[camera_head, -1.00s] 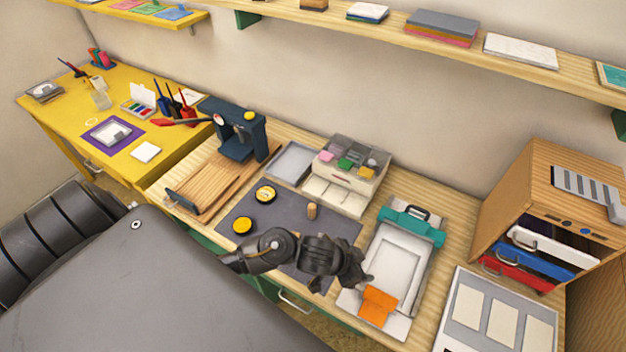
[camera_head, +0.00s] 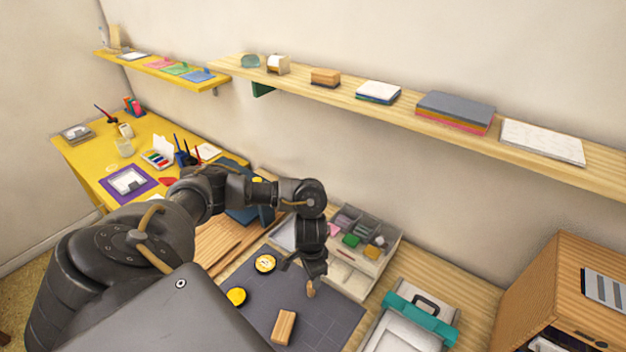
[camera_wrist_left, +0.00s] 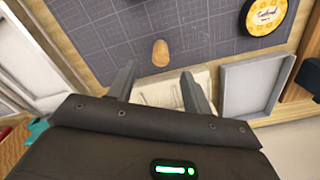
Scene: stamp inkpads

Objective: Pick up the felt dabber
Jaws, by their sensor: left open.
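The felt dabber, a small upright wooden cylinder with a rounded top (camera_head: 310,289), stands on the dark grey gridded mat (camera_head: 335,310). My left gripper (camera_head: 304,272) points down just above and beside it, partly covering it in the head view. In the left wrist view the dabber (camera_wrist_left: 161,53) shows just beyond the two open fingertips (camera_wrist_left: 158,70), lined up between them. The fingers are apart and empty. I cannot tell whether they touch the dabber. My right gripper is not in view.
A teal-clamped press (camera_head: 420,318) is to the right.

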